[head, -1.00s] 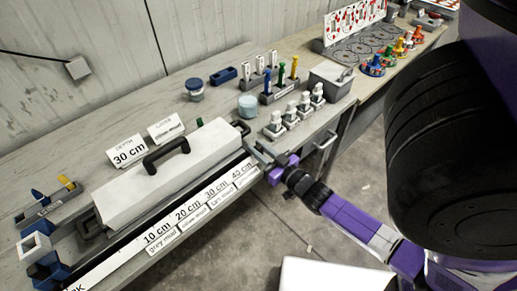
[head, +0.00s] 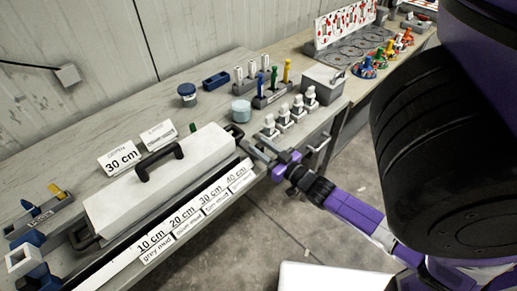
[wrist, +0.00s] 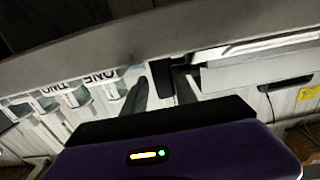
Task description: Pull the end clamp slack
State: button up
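A long white core liner box with a black handle (head: 160,165) lies on the bench in the head view. A black end clamp (head: 236,132) sits at its far right end, and another dark clamp (head: 83,236) is at its near left end. My gripper (head: 262,151) is at the bench's front edge beside the right-end clamp, fingers apart. In the wrist view, my gripper's two grey fingers (wrist: 163,88) stand apart, with a black upright part (wrist: 162,77) between their tips, probably the clamp. I cannot tell whether they touch it.
A depth strip (head: 195,208) runs along the bench front. A blue-grey jar (head: 242,110), white-capped bottles (head: 284,115) and a marker rack (head: 270,95) stand behind my gripper. Floor space is open in front.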

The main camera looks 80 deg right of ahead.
dwell(0.3)
jog(key=b+v, duration=0.1)
jog(key=v, duration=0.7)
jog(key=shift+b, duration=0.4)
jog(key=shift+w, duration=0.15)
